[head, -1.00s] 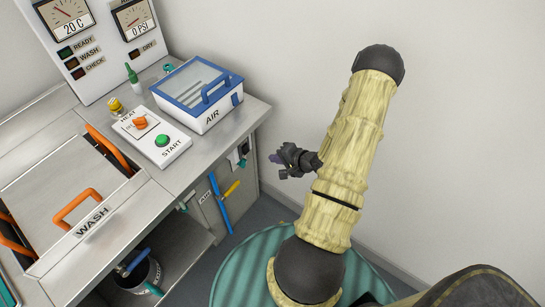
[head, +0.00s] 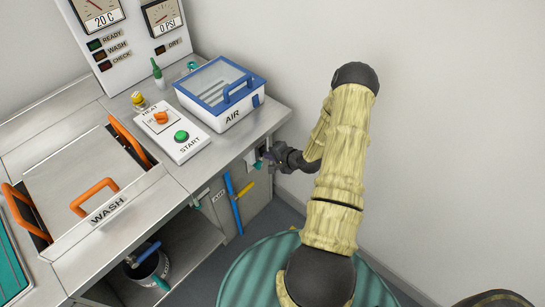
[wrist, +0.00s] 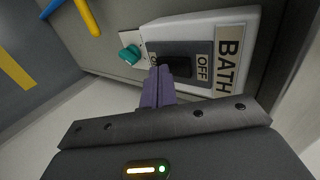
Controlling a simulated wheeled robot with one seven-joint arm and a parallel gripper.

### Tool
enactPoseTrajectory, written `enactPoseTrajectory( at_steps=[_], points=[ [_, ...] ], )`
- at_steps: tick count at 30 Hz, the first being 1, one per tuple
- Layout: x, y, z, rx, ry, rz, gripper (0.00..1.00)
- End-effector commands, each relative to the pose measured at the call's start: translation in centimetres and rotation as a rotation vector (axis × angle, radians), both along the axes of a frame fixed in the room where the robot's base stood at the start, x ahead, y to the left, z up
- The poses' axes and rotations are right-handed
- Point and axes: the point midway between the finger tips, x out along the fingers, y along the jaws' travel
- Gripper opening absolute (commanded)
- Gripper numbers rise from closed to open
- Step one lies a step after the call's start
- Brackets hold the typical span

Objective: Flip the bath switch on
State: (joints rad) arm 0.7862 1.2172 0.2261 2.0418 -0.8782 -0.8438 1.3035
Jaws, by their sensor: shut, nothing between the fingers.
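The bath switch is a white box labelled BATH (wrist: 228,48) on the cabinet's end face in the wrist view. Its black lever (wrist: 184,70) sits on a dark plate beside the OFF label; a second label at its left is partly hidden. I cannot tell the lever's exact position. My gripper (wrist: 162,72) is shut and empty, its purple fingertips at the left side of the lever. I cannot tell whether they touch it. In the head view, my gripper (head: 268,158) is at the right end of the cabinet, partly covering the switch.
A teal knob (wrist: 130,54) is left of the switch. Blue (head: 234,205) and yellow (head: 245,189) handles are on the cabinet front. The blue-lidded AIR box (head: 222,92) and START panel (head: 176,140) stand on top. A bare wall is at the right.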

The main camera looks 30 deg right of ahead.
Motion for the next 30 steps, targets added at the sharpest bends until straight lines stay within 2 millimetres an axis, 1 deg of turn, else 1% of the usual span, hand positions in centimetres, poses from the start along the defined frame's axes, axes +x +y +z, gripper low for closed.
enactPoseTrajectory(
  at_steps=[8,15,27,30],
  points=[
    [0.2,0.1,-0.4,0.013,-0.027,-0.002,0.0],
    [0.2,0.0,-0.1,0.011,-0.029,-0.001,0.0],
    [0.2,0.0,1.5,0.011,-0.031,-0.001,0.0],
    [0.2,0.0,1.6,0.01,-0.03,-0.001,0.0]
  ],
)
